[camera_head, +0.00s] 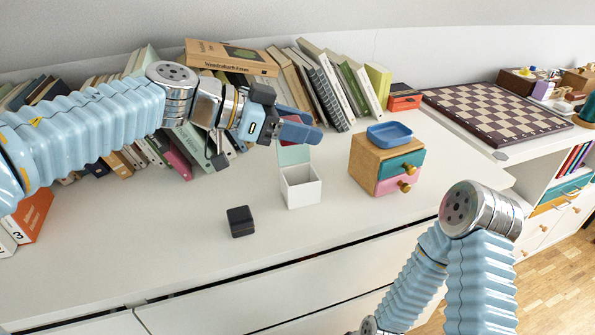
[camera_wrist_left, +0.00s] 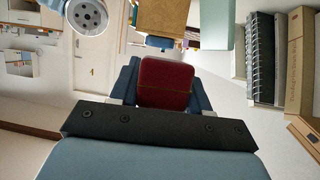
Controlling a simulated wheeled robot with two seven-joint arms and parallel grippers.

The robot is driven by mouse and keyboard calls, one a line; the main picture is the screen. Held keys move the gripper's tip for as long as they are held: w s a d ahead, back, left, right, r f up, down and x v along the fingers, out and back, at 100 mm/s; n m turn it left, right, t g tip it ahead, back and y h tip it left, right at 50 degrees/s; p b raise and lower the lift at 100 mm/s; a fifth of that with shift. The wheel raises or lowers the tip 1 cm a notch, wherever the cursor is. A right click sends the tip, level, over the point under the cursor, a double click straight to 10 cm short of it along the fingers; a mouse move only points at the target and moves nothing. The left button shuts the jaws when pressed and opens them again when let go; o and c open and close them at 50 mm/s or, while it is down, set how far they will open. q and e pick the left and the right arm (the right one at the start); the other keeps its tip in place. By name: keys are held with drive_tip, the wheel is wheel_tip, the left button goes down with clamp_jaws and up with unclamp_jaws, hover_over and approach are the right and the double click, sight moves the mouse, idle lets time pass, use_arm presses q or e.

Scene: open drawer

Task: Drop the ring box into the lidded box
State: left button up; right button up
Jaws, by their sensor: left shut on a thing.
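My left gripper (camera_head: 300,128) is shut on a small dark red box, the ring box (camera_head: 289,124). In the left wrist view the red ring box (camera_wrist_left: 165,83) sits between the two blue fingers (camera_wrist_left: 163,88). In the head view the fingers hide most of it. The lidded box (camera_head: 300,192) is white and stands open on the white top, its pale green lid (camera_head: 294,155) raised at the back. The gripper is above and behind this lid. In the wrist view the pale green lid (camera_wrist_left: 217,24) is at the top. My right gripper is out of view.
A small black box (camera_head: 240,221) lies left of the lidded box. A wooden drawer unit (camera_head: 368,165) with a blue tray (camera_head: 389,134) on top stands to the right. A row of books (camera_head: 340,85) lines the back. The front left of the top is clear.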

use_arm(q)
drive_tip(key=shift+f, duration=1.6)
drive_tip(key=o, duration=1.1)
drive_tip(key=v, duration=1.3)
drive_tip(key=shift+s+a+r, duration=0.15)
drive_tip(key=shift+a+r, duration=0.05)
drive_tip(key=shift+a, duration=0.15)
